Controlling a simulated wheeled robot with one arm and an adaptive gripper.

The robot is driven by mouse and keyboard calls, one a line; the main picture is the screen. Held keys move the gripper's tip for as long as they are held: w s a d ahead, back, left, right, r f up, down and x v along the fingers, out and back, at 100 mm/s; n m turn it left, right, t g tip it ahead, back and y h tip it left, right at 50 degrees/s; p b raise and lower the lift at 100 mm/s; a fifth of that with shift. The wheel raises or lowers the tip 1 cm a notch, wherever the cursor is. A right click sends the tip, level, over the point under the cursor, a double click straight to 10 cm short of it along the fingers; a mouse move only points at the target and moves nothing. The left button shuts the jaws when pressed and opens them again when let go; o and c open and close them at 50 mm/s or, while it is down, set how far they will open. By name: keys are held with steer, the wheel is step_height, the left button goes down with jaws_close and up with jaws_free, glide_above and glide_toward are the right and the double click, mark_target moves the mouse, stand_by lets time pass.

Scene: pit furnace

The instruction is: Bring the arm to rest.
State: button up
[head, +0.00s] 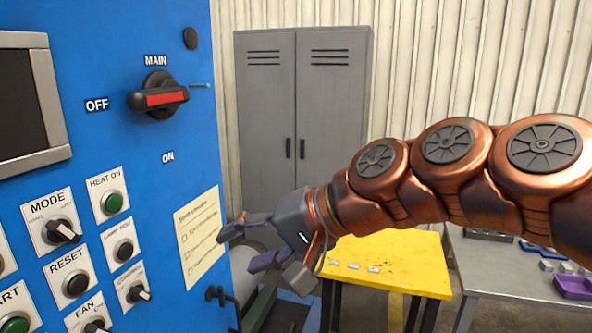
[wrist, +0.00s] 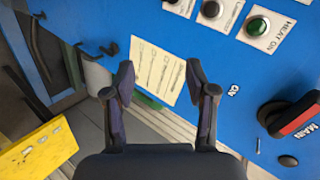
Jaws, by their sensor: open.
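My copper-coloured arm (head: 447,168) reaches in from the right in the head view. My gripper (head: 246,248) is in front of the blue control panel (head: 120,145), close to the yellowish checklist sheet (head: 201,232). In the wrist view my gripper (wrist: 161,75) has its two fingers spread, with nothing between them. The sheet (wrist: 158,73) shows beyond the fingertips. Whether a finger touches the panel cannot be told.
The main switch (head: 160,97) has its red-banded handle level, beside OFF. Buttons and knobs, including the green HEAT ON button (head: 111,202), fill the panel's lower left. A yellow table (head: 390,262), grey bench (head: 510,270) and grey locker (head: 335,110) stand beyond my arm.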

steer(key=s+d+f+g+h, duration=0.2)
steer(key=s+d+f+h, duration=0.3)
steer(key=s+d+f, duration=0.4)
steer(key=s+d+f+g+h, duration=0.3)
steer(key=s+d+f+h, duration=0.3)
steer(key=s+d+f, duration=0.4)
steer(key=d+f, duration=0.6)
steer(key=f, duration=0.1)
steer(key=shift+d+f, duration=0.2)
steer(key=shift+f, duration=0.1)
